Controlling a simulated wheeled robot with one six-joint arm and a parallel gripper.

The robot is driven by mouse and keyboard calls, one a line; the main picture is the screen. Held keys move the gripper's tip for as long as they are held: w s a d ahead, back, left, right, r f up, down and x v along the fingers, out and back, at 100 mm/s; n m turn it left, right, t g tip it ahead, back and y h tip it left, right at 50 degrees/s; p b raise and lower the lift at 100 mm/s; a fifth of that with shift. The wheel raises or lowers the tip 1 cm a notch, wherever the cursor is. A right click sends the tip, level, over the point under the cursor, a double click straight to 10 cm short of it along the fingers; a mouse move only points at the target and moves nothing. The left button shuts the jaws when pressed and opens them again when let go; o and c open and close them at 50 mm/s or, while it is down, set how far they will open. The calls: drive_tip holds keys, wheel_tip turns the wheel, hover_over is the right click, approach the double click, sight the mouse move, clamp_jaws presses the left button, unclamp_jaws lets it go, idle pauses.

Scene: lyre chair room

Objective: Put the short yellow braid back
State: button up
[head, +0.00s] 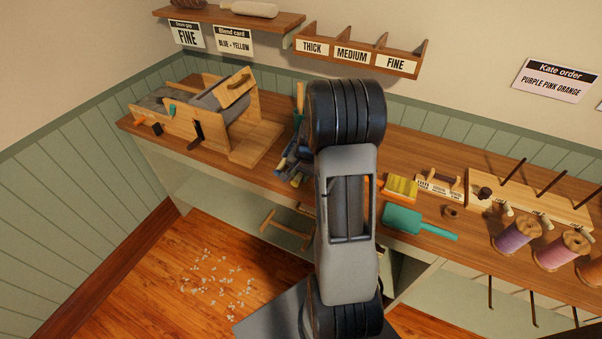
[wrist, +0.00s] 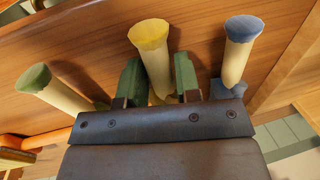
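The yellow-ended braid (wrist: 148,38) is a short pale piece with a flared yellow top, in the middle of the wrist view. My gripper (wrist: 158,72) has its two green fingers apart, one on each side of this piece. A narrow gap seems to show by the right finger; contact on the left cannot be told. The lower end of the piece is hidden behind the gripper body. In the head view my gripper (head: 292,168) is partly hidden by my arm, over the front of the bench.
A green-ended piece (wrist: 35,80) lies to the left and a blue-ended piece (wrist: 240,40) to the right. On the wooden bench (head: 400,150) stand a carding machine (head: 225,115), a teal scoop (head: 410,221) and a purple spool (head: 514,236). A labelled shelf (head: 355,55) hangs above.

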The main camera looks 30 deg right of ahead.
drive_tip(key=shift+o, duration=1.4)
drive_tip(key=shift+r, duration=0.1)
wheel_tip(320, 180, up, 12)
drive_tip(key=s, duration=0.2)
drive_tip(key=s+a+r+n, duration=0.2)
drive_tip(key=s+a+n, duration=0.4)
drive_tip(key=a, duration=0.3)
drive_tip(key=s+a+r+n+t+h, duration=0.1)
drive_tip(key=s+a+r+n, duration=0.1)
drive_tip(key=s+a+n, duration=0.4)
drive_tip(key=s+a, duration=0.1)
drive_tip(key=a, duration=0.2)
drive_tip(key=shift+r+p, duration=0.4)
